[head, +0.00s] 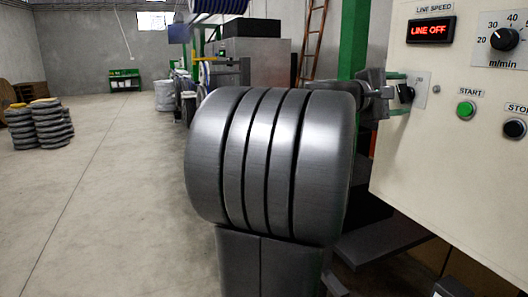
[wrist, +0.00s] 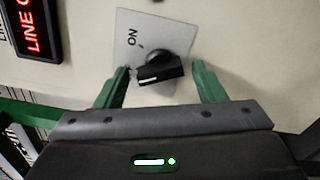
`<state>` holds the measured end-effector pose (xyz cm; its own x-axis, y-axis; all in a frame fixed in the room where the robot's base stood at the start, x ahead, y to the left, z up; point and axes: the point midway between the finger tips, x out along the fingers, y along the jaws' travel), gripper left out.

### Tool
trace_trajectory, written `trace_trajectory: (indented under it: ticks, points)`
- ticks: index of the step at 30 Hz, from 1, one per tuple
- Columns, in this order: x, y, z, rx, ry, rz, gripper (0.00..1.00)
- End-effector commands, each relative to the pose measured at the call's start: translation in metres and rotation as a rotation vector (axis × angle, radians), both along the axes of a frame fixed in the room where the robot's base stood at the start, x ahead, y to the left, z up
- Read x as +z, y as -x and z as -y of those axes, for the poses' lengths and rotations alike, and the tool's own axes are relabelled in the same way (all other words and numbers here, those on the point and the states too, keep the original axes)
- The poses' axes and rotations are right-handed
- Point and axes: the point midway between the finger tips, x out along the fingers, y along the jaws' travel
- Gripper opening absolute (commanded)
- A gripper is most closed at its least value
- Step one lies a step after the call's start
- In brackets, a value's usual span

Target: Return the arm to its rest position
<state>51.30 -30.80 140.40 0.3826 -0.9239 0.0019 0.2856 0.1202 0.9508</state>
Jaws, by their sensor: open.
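My gripper (head: 397,93) is at the left edge of the cream control panel (head: 440,150), its green fingers apart. In the wrist view, the fingers of my gripper (wrist: 160,70) stand on either side of a black rotary switch (wrist: 160,72) on a pale plate marked "ON". The left fingertip is very near the switch handle; I cannot tell if they touch. The right finger is clear of it. The switch (head: 406,92) also shows in the head view.
The display (head: 431,30) reads "LINE OFF". A speed dial (head: 504,39), a green START button (head: 465,110) and a black STOP button (head: 514,129) are on the panel. Coil stacks (head: 40,125) stand at left. The floor (head: 100,200) there is clear.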

Motion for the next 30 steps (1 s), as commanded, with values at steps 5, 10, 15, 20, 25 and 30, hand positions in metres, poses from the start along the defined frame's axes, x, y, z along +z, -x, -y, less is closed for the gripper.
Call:
trace_trajectory:
  ticks: [5, 10, 15, 20, 25, 30]
  points:
    - [-0.0001, -0.0003, -0.0002, 0.0, -0.059, 0.139, 0.64]
    - [0.0011, -0.0003, -0.0005, 0.0, -0.113, 0.27, 0.64]
    - [0.0025, -0.0002, -0.0004, 0.0, -0.164, 0.393, 0.64]
    - [0.0036, 0.0, -0.0003, 0.001, -0.211, 0.506, 0.64]
    - [0.0048, 0.0002, -0.0002, 0.001, -0.258, 0.621, 0.64]
    - [0.0051, 0.0005, -0.0001, 0.001, -0.305, 0.731, 0.64]
